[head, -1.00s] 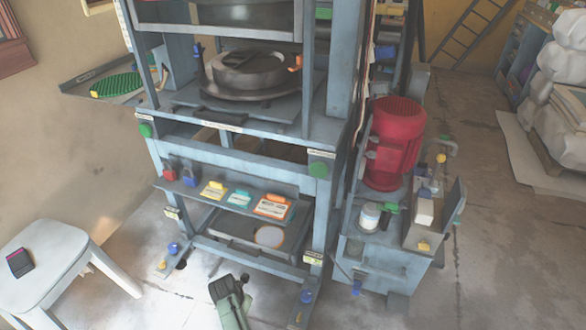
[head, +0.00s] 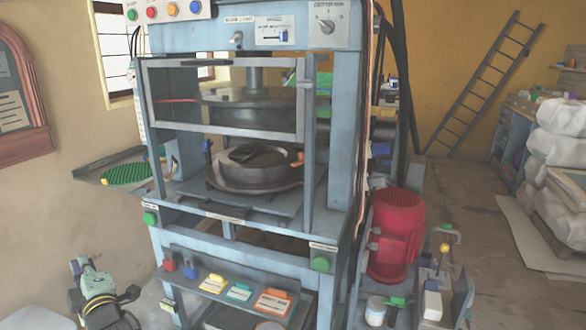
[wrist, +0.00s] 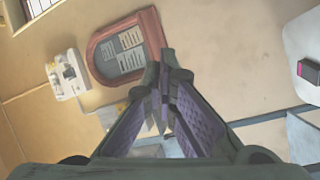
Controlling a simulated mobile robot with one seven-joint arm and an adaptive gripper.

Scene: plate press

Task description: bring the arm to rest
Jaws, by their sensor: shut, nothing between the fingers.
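My gripper shows in the wrist view (wrist: 160,122), its two purple-padded fingers meeting at the tips with nothing between them. In the head view my arm (head: 98,298) is at the lower left, in front of and to the left of the press. The gripper's fingertips cannot be made out clearly there. The blue-grey plate press (head: 335,120) stands in the middle of the head view. A round metal mould (head: 250,175) sits on its lower plate, behind no closed guard at that level. My arm appears clear of the press frame.
A red motor (head: 397,230) stands right of the press. A shelf with colored cards (head: 240,290) juts from the press front. In the wrist view a framed notice board (wrist: 125,50) hangs on the wall and a white stool (wrist: 303,60) is at right.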

